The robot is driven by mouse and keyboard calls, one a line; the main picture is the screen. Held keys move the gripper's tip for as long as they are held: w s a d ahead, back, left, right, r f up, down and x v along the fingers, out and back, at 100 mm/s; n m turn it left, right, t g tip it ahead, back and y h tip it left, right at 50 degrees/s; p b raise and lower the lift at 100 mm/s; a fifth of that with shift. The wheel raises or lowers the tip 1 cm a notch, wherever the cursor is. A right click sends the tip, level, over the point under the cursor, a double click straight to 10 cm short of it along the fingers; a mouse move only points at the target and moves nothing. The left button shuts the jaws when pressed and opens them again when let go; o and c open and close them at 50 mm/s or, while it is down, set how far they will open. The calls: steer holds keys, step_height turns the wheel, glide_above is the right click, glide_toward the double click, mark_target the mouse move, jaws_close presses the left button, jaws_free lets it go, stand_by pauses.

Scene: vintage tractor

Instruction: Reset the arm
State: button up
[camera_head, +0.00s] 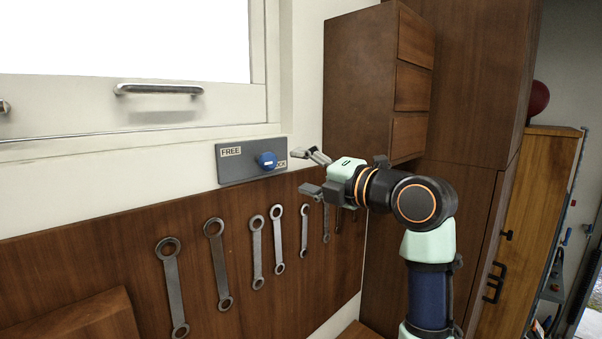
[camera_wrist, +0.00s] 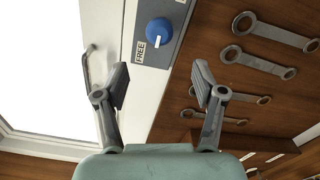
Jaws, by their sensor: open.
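My gripper (camera_head: 312,172) is open and empty in the head view, its fingers pointing left. It is just right of and slightly below a grey switch panel (camera_head: 235,166) on the wall. The panel carries a blue knob (camera_head: 266,160) and a FREE label at its left; a second label at its right is partly covered by the knob. In the wrist view the two fingers of my gripper (camera_wrist: 162,85) are spread wide with nothing between them. The blue knob (camera_wrist: 159,31) shows beyond the fingertips, with a white mark on it, apart from both fingers.
Several wrenches (camera_head: 220,262) hang on the wooden board (camera_head: 195,300) below the panel. A window with a metal handle (camera_head: 158,89) is at the upper left. A wooden drawer cabinet (camera_head: 362,75) stands close behind my gripper. A tall wooden cabinet (camera_head: 470,90) is at the right.

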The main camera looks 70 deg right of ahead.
stand_by(0.3)
steer(key=w+a+f+m+y, duration=0.1)
steer(key=w+a+f+m, duration=0.2)
steer(key=w+a+f, duration=0.35)
steer(key=w+a+f+m+g+y, duration=0.1)
steer(key=w+a+f+m+y, duration=0.15)
steer(key=a+f, duration=0.7)
steer(key=w+a+f+m+y, duration=0.1)
steer(key=w+a+f+m, duration=0.2)
steer(key=w+a+f, duration=0.55)
steer(key=s+a+f+m+g+y, duration=0.1)
steer(key=s+a+f, duration=0.3)
steer(key=a, duration=0.5)
steer(key=s+a+f+m+y+p, duration=0.1)
steer(key=s+a+f+m, duration=0.2)
steer(key=a, duration=0.6)
steer(key=s+a+f+m+g+y, duration=0.1)
steer(key=s+a+f+m, duration=0.3)
steer(key=a, duration=0.5)
steer(key=shift+s+f+g, duration=0.3)
steer(key=shift+s+f, duration=0.05)
steer(key=shift+s, duration=0.55)
steer(key=shift+a, duration=0.1)
steer(key=shift+c, duration=0.3)
